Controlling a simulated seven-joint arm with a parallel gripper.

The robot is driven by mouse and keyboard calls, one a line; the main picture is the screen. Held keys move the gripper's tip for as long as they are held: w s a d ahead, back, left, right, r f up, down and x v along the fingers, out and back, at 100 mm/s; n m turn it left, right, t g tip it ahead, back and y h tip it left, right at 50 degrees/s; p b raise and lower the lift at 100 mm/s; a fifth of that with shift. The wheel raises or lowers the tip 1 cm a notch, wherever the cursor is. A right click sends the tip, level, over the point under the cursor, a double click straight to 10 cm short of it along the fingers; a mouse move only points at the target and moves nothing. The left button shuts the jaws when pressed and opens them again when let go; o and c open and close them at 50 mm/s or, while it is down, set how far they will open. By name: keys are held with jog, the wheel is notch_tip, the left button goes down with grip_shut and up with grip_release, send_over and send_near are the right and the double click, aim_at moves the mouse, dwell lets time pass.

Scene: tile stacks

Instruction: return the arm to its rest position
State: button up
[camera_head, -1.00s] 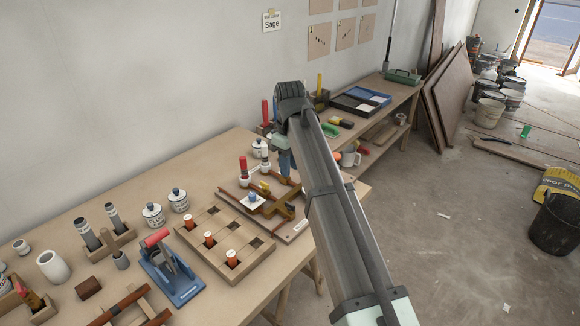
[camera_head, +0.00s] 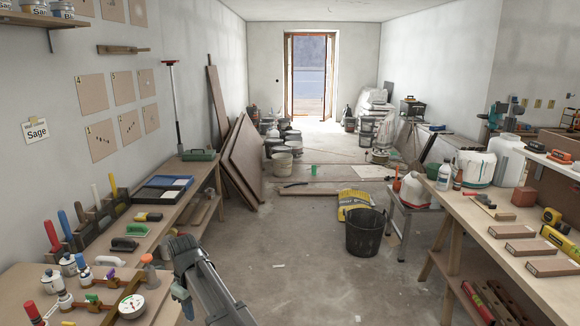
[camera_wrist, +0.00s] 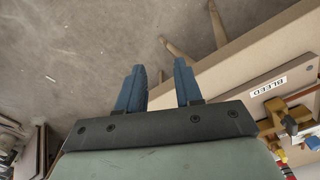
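My gripper shows in the wrist view (camera_wrist: 160,88) with its two blue fingers apart and nothing between them. Below the fingers there is concrete floor (camera_wrist: 90,40) and, at the right, the edge of a wooden bench (camera_wrist: 240,60). In the head view my arm (camera_head: 208,285) rises from the bottom edge, just right of the left bench. One blue finger (camera_head: 181,297) shows at its left side; the rest of the gripper is hidden by the arm.
A board labelled BLEED (camera_wrist: 272,88) lies on the bench, with brass fittings beside it. A pressure gauge (camera_head: 131,306) stands on the left bench close to my arm. A black bucket (camera_head: 365,235) stands on the floor. The floor between the benches (camera_head: 310,275) is mostly clear.

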jog(key=d+f+m, duration=0.2)
jog(key=d+f, duration=0.3)
jog(key=d, duration=0.3)
jog(key=w+d+f+m, duration=0.15)
jog(key=d+f, duration=0.25)
jog(key=d, duration=0.4)
jog(key=s+d+f+m, duration=0.1)
jog(key=d+f+m, duration=0.2)
jog(key=d+f, duration=0.35)
jog(key=s+d+f+m, duration=0.2)
jog(key=s+d+f, duration=0.1)
jog(key=d, duration=0.5)
jog(key=s+d+f+m, duration=0.2)
jog(key=s+d+f, duration=0.1)
jog(key=d, duration=0.4)
jog(key=s+d+f+m, duration=0.2)
jog(key=s+d+f, duration=0.1)
jog(key=d, duration=0.5)
jog(key=s+f+g, duration=0.3)
jog(key=s+f, duration=0.7)
jog(key=s, duration=0.4)
jog(key=s+f+g, duration=0.3)
jog(key=s+f, duration=0.7)
jog(key=s, duration=0.5)
jog(key=shift+s+a+g, duration=0.2)
jog(key=shift+a+g, duration=0.05)
jog(key=shift+g, duration=0.15)
